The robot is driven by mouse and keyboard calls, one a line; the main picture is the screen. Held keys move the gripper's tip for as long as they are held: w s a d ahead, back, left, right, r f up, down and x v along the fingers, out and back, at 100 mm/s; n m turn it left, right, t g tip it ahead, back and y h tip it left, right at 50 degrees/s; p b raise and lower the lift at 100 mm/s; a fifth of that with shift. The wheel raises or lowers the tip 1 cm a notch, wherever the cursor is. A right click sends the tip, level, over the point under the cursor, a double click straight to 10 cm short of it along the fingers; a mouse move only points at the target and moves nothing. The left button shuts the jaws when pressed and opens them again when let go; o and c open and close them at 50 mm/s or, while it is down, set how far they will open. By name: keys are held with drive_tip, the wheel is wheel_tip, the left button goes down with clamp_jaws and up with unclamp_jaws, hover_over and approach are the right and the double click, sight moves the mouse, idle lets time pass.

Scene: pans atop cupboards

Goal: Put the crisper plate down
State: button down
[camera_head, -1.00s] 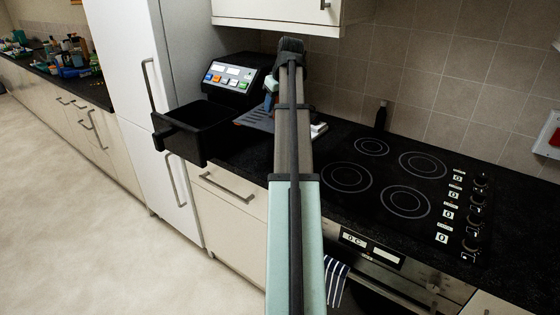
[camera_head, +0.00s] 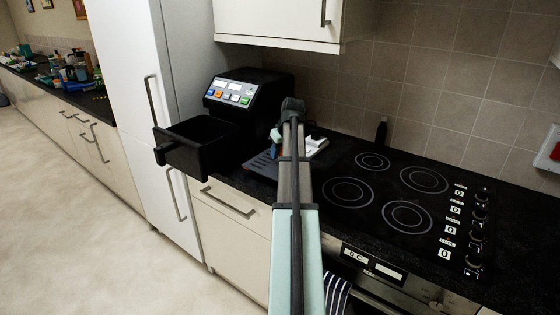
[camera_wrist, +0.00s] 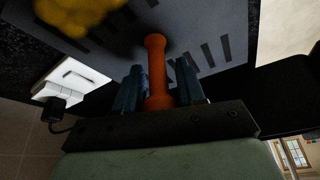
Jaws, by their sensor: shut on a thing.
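The crisper plate (camera_head: 262,167) is a grey slotted plate at the black worktop, right of the air fryer's open drawer. Part of it is hidden behind my arm. In the wrist view the plate (camera_wrist: 215,50) fills the upper middle, with an orange handle (camera_wrist: 157,62) standing from its centre. My gripper (camera_wrist: 160,88) is shut on this handle, a blue finger on each side. A yellow lump (camera_wrist: 80,14) shows over one corner of the plate in the wrist view. I cannot tell whether the plate touches the worktop.
The black air fryer (camera_head: 243,98) stands left of the plate, its drawer (camera_head: 200,150) pulled out past the worktop edge. A white device (camera_head: 316,146) lies right behind the plate, also in the wrist view (camera_wrist: 68,75). The hob (camera_head: 385,190) is to the right, empty.

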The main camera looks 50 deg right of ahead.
drive_tip(key=shift+f, duration=1.75)
drive_tip(key=shift+f, duration=0.15)
drive_tip(key=c, duration=0.7)
unclamp_jaws()
drive_tip(key=shift+o, duration=0.2)
drive_tip(key=v, duration=1.2)
